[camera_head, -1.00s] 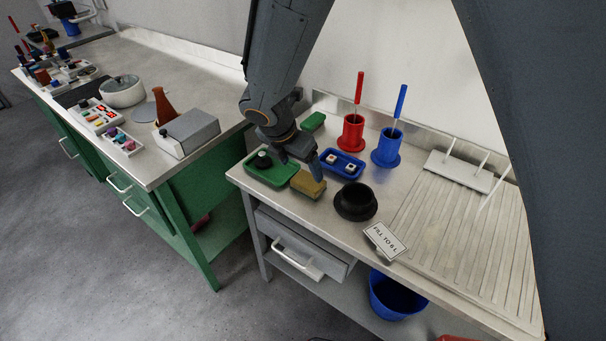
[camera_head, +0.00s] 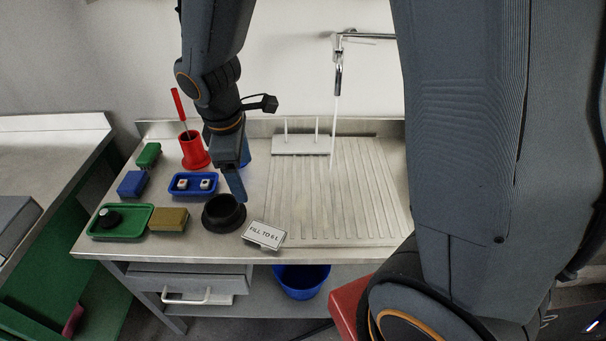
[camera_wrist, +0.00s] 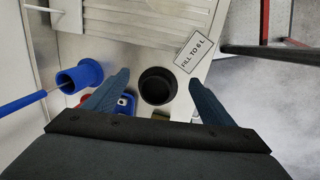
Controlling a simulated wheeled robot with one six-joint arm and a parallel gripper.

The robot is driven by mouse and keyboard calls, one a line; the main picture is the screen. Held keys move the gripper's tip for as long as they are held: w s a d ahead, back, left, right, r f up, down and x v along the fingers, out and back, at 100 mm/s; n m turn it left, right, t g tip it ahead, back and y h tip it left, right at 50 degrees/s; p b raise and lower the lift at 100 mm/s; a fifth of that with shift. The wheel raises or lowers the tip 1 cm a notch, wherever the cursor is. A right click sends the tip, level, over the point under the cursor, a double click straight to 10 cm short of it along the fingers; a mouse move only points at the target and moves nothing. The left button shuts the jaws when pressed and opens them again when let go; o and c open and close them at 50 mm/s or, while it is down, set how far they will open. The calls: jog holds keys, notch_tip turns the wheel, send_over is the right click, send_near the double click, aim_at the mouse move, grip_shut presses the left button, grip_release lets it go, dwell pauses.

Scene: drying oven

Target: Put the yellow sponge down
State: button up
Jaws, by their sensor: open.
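The yellow sponge (camera_head: 169,220) lies flat on the steel bench, just right of the green tray (camera_head: 104,229) and left of the black bowl-like ring (camera_head: 224,212). My gripper (camera_head: 238,187) is above the bench near the black ring, to the right of the sponge and apart from it. In the wrist view my gripper (camera_wrist: 158,84) has its two blue fingers spread wide with nothing between them. The black ring (camera_wrist: 157,88) lies below, in the gap between the fingers. The small yellow patch at the lower edge of the wrist view is mostly hidden.
A blue tray (camera_head: 180,192) with two small pale items, a red holder (camera_head: 194,152), a blue sponge (camera_head: 132,184) and a green sponge (camera_head: 149,154) stand close by. A sign (camera_head: 265,235) leans near the front edge. The ribbed drainboard (camera_head: 340,200) at right is clear.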

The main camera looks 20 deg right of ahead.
jog(key=s+d+r+m+y, duration=0.1)
jog(key=s+d+m, duration=0.7)
jog(key=d+m, duration=0.3)
jog(key=m, duration=0.2)
jog(key=shift+d+r+m, duration=0.25)
jog(key=shift+m, duration=0.15)
jog(key=shift+f+b, duration=0.4)
